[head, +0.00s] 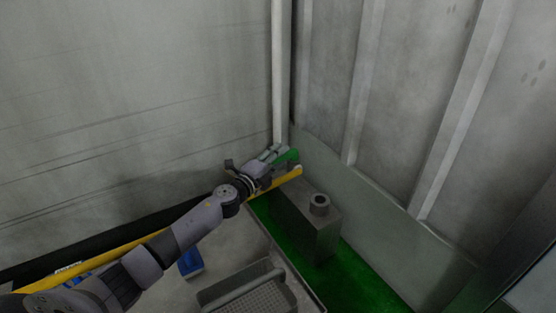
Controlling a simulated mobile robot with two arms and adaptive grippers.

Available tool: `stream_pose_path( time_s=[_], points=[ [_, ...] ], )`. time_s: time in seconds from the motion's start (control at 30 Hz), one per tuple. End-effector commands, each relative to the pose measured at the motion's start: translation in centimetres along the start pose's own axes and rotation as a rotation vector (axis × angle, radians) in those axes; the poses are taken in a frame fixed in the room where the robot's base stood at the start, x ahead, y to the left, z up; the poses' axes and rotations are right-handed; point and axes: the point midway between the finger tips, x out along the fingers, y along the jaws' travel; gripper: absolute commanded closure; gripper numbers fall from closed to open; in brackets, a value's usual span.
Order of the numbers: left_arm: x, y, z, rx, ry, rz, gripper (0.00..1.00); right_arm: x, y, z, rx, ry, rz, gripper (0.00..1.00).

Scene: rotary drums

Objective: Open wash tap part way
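A small green part (291,156), which looks like the tap's handle, is at the foot of a pale vertical pipe (279,70) in the wall corner. My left gripper (278,155) reaches up to it from the lower left, its fingers at or just beside the green part. The gripper and wrist hide much of the tap body. I cannot tell whether the fingers touch the handle or how far apart they are. My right gripper is not in view.
A yellow rail (287,179) runs just below my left gripper. A grey metal box (317,239) with a round collar stands on a green floor (365,284). A grated tray (262,300) and a blue object (190,263) are lower down. Walls close off the corner.

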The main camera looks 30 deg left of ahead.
Motion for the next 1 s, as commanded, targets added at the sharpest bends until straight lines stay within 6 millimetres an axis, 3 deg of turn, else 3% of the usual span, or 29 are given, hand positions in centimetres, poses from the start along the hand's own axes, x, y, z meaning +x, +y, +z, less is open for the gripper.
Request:
stream_pose_path(
  time_s=[0.17, 0.73, 1.0],
  points=[
    [-0.02, 0.01, -0.04, 0.0, 0.001, 0.0, 0.62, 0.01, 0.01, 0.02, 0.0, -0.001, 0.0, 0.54],
    [-0.04, 0.03, -0.06, 0.0, 0.001, 0.0, 1.0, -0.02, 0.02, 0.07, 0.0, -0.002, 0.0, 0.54],
    [-0.05, 0.05, -0.07, 0.0, 0.001, 0.001, 1.0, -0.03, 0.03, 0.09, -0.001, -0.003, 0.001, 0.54]
  ],
)
